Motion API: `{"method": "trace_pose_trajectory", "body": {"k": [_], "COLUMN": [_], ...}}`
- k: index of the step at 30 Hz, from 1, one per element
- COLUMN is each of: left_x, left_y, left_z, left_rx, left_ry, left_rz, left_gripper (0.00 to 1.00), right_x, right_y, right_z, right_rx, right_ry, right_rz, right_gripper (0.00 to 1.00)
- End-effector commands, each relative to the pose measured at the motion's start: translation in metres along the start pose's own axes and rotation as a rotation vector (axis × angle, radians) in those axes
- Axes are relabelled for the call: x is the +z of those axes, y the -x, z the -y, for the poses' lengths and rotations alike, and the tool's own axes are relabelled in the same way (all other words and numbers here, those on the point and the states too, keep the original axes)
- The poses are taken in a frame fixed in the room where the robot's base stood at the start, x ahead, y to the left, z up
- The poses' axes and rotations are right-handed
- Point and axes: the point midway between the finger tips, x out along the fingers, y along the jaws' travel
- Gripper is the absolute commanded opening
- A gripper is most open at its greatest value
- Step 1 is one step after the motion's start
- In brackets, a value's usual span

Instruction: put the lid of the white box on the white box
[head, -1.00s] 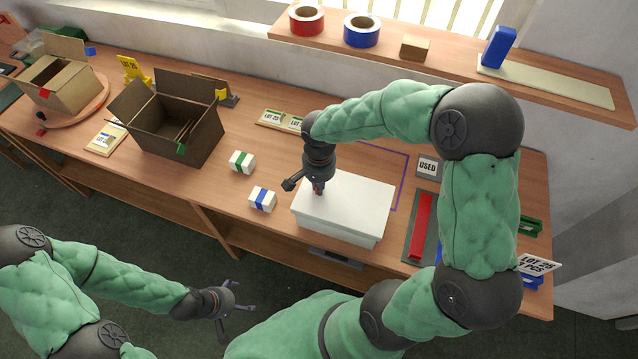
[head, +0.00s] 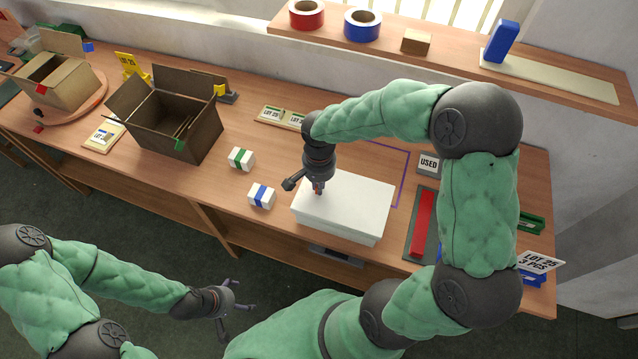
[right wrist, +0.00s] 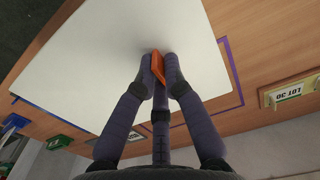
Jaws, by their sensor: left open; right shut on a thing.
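The white box (head: 335,227) stands on the table in front of my right arm. Its white lid (head: 355,195) lies over its top and also fills much of the right wrist view (right wrist: 100,65). I cannot tell whether the lid is fully seated. My right gripper (head: 318,188) is over the lid. In the right wrist view its fingers (right wrist: 159,72) are shut on an orange tab (right wrist: 158,67) at the lid's middle. My left gripper (head: 235,308) is open and empty, low in front of the table, away from the box.
A brown open carton (head: 178,125) stands left of the box, with two small white boxes with green (head: 241,158) and blue (head: 261,195) bands between. A red bar (head: 422,223) and a USED sign (head: 428,163) are to the right. A purple outline (head: 402,180) lies behind.

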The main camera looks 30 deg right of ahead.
Motion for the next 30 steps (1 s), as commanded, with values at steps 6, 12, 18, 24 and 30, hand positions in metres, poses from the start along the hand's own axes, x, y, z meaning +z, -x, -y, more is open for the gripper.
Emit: {"method": "trace_pose_trajectory", "body": {"k": [6,12,18,24,30], "left_x": [0.0,0.0,0.0,-0.001,-0.001], "left_y": [-0.005,-0.01,-0.014,-0.018,-0.022], "left_z": [0.002,0.003,0.005,0.006,0.008], "left_rx": [0.0,0.0,0.0,0.0,0.0], "left_ry": [0.0,0.0,0.0,0.0,0.0], "left_rz": [0.0,0.0,0.0,0.0,0.0], "left_gripper": [0.89,0.89,0.89,0.89,0.89], "right_x": [0.0,0.0,0.0,0.0,0.0], "right_y": [-0.007,-0.012,-0.017,-0.022,-0.027], "right_z": [0.0,0.0,0.0,0.0,0.0], "right_rx": [0.0,0.0,0.0,0.0,0.0], "right_ry": [0.0,0.0,0.0,0.0,0.0], "right_rz": [0.0,0.0,0.0,0.0,0.0], "right_gripper": [0.0,0.0,0.0,0.0,0.0]}}
